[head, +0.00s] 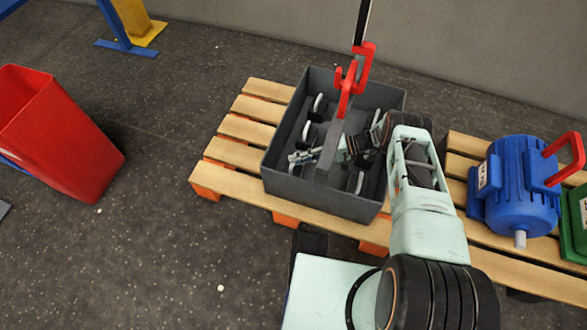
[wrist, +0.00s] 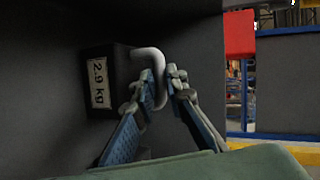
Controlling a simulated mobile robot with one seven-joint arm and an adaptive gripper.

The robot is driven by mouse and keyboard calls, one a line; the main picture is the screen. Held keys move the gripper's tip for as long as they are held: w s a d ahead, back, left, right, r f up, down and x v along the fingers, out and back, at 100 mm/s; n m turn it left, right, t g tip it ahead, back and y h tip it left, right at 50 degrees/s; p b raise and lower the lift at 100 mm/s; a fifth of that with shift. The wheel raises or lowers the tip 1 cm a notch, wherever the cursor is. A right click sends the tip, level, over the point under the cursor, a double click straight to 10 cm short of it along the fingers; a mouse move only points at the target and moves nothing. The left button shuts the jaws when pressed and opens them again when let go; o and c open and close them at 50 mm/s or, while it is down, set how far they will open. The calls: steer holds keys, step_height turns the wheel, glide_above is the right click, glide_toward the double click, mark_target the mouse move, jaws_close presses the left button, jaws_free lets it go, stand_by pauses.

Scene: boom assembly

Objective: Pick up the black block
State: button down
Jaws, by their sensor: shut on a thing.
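The black block (wrist: 122,72) shows in the wrist view with a white "2.9 kg" label on one face and a grey metal hook on its side. My gripper (wrist: 160,98) is shut on that hook, one finger on each side of it. In the head view my gripper (head: 297,157) is down inside the grey crate (head: 283,130), near its left wall. The block it holds is hard to make out there among the dark contents. I cannot tell whether the block touches the crate floor.
Several pale hooks stand up inside the crate. A red hook (head: 345,92) on a boom hangs above it with a grey bar (head: 329,150). The crate sits on a wooden pallet (head: 230,180). A blue motor (head: 520,185) stands at right, a red bin (head: 62,135) at left.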

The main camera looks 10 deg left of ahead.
steer(key=shift+w+a+r, duration=0.15)
steer(key=shift+w+r, duration=0.05)
steer(key=shift+r, duration=0.2)
steer(key=shift+w, duration=0.1)
